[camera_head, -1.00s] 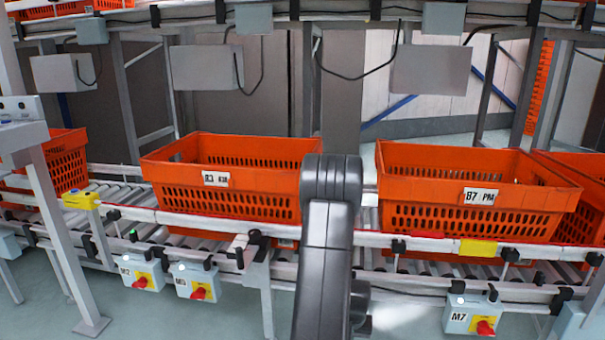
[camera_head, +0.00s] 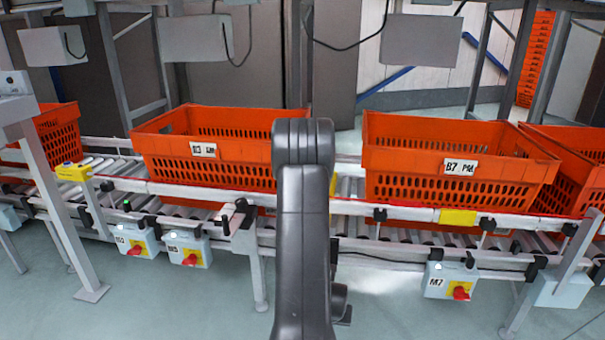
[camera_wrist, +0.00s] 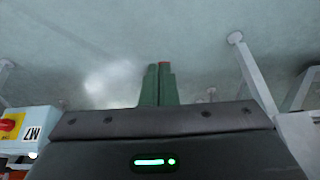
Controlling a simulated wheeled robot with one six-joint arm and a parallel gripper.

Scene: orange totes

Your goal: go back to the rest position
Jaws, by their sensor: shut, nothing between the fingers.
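My gripper (camera_wrist: 158,68) shows in the wrist view as two dark green fingers side by side, closed together and empty, one with a red tip. It points over bare grey floor (camera_wrist: 205,60), and no object touches the fingers. In the head view my dark grey arm rises in front of the conveyor, at the gap between two orange totes; the gripper itself is hidden there.
A tote labelled 83 (camera_head: 215,183) and one labelled 87 (camera_head: 420,190) sit on the roller conveyor (camera_head: 360,206). The M7 switch box (camera_head: 450,281) hangs below the rail, also in the wrist view (camera_wrist: 30,128). A post stands left (camera_head: 60,205). Foreground floor is clear.

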